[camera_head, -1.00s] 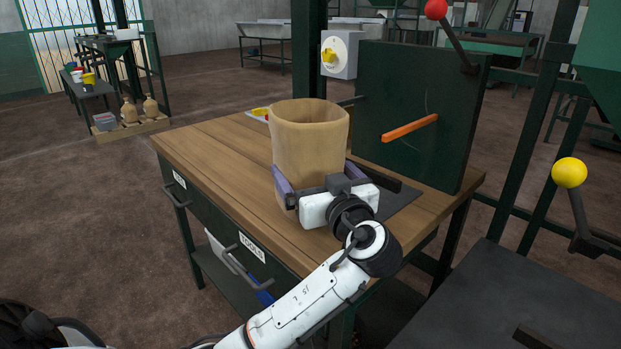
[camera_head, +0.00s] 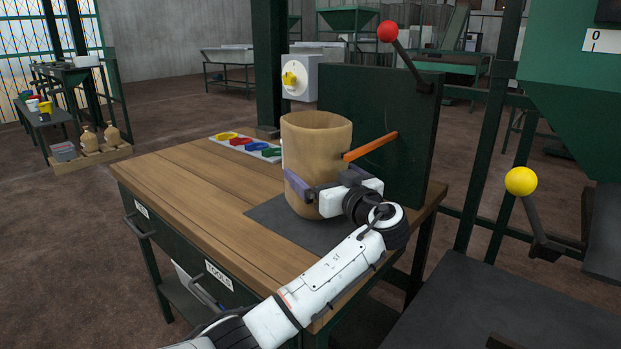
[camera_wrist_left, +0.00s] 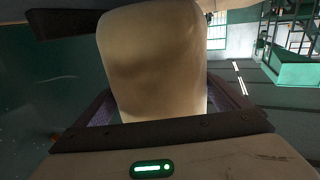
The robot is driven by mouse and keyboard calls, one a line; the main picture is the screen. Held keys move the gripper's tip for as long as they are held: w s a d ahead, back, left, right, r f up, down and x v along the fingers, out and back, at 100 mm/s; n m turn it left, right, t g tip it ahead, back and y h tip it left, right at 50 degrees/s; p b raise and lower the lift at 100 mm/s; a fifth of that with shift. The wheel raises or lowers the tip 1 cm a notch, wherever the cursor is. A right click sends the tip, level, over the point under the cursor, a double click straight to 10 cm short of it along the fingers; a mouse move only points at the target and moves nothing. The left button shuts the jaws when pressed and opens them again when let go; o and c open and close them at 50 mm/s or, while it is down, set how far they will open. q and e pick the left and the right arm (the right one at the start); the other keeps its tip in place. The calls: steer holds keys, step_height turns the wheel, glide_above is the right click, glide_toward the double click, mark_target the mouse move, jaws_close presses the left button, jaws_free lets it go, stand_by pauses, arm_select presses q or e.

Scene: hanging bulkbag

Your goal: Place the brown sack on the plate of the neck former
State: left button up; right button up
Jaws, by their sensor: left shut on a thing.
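The brown sack (camera_head: 316,141) is an upright, open-topped tan cylinder above the wooden bench. My left gripper (camera_head: 318,184) is shut around its lower part, with a finger on each side. A dark flat plate (camera_head: 277,222) lies on the bench, in front of a dark green upright panel (camera_head: 408,150) with an orange bar (camera_head: 371,146). The sack's base overlaps this plate in the head view; I cannot tell whether they touch. In the left wrist view the sack (camera_wrist_left: 152,62) fills the space between the fingers. My right gripper is not in view.
Coloured rings lie on a white tray (camera_head: 217,138) behind the sack. A red-knobbed lever (camera_head: 388,32) is on the panel, and a yellow-knobbed lever (camera_head: 521,181) stands to the right. The left part of the wooden bench (camera_head: 180,185) is clear.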

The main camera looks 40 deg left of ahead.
arm_select(q)
steer(key=shift+w+f, duration=0.1)
steer(key=shift+f, duration=0.4)
steer(key=shift+f, duration=0.2)
steer(key=o, duration=1.7)
steer(key=shift+f, duration=0.1)
steer(key=shift+o, duration=0.2)
steer(key=v, duration=1.2)
